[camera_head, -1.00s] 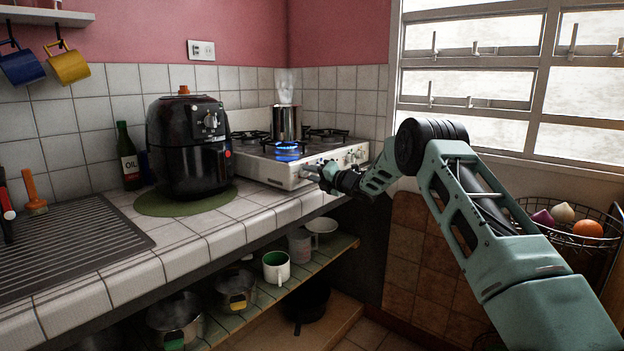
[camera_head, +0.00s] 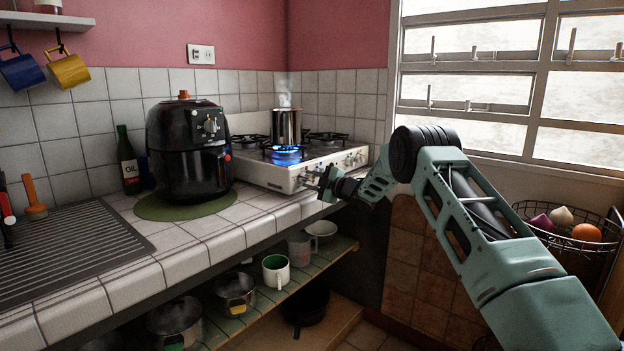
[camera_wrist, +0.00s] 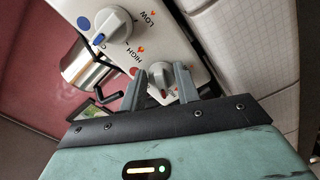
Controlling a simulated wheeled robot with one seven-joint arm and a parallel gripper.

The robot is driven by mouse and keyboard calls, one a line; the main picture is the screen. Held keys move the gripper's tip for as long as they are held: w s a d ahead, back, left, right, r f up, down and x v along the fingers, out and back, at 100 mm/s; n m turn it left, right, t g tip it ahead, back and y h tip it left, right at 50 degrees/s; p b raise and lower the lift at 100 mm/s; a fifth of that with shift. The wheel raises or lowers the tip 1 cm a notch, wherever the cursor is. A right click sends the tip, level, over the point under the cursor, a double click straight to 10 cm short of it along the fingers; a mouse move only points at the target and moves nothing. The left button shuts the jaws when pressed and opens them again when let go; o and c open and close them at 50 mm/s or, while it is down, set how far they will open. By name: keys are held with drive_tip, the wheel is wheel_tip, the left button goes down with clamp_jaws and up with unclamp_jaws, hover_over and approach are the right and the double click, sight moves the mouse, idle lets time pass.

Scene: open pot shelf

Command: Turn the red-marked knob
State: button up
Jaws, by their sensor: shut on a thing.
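The red-marked knob (camera_wrist: 160,78) is a grey-white knob on the stove's front panel in the wrist view, with a red mark facing my gripper. My gripper (camera_wrist: 159,82) is shut on it, one finger on each side. In the head view my gripper (camera_head: 325,182) is at the stove's front edge and hides this knob. The white stove (camera_head: 272,178) has a blue flame (camera_head: 287,153) burning under a steaming metal pot (camera_head: 286,127).
A blue-marked knob (camera_wrist: 113,24) sits beside the held one. A black air fryer (camera_head: 185,165) stands left of the stove on a green mat (camera_head: 165,209). A shelf (camera_head: 336,248) with cups and pots is below the counter. A basket (camera_head: 560,236) stands at right.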

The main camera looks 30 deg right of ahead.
drive_tip(key=m+p, duration=0.2)
drive_tip(key=m, duration=0.4)
drive_tip(key=shift+s+f+m, duration=0.1)
drive_tip(key=shift+f+m, duration=0.05)
drive_tip(key=shift+m, duration=0.15)
drive_tip(key=m, duration=0.2)
drive_tip(key=m+p, duration=0.1)
drive_tip(key=m, duration=0.1)
drive_tip(key=m+p, duration=0.1)
drive_tip(key=m, duration=0.1)
drive_tip(key=shift+a+f, duration=0.2)
drive_tip(key=shift+a, duration=0.1)
drive_tip(key=shift+p, duration=0.3)
drive_tip(key=o, duration=1)
drive_tip(key=shift+c, duration=0.2)
drive_tip(key=b+v, duration=0.1)
drive_tip(key=v, duration=1.6)
drive_tip(key=shift+s+b, duration=0.25)
drive_tip(key=shift+b, duration=0.15)
drive_tip(key=shift+r, duration=0.1)
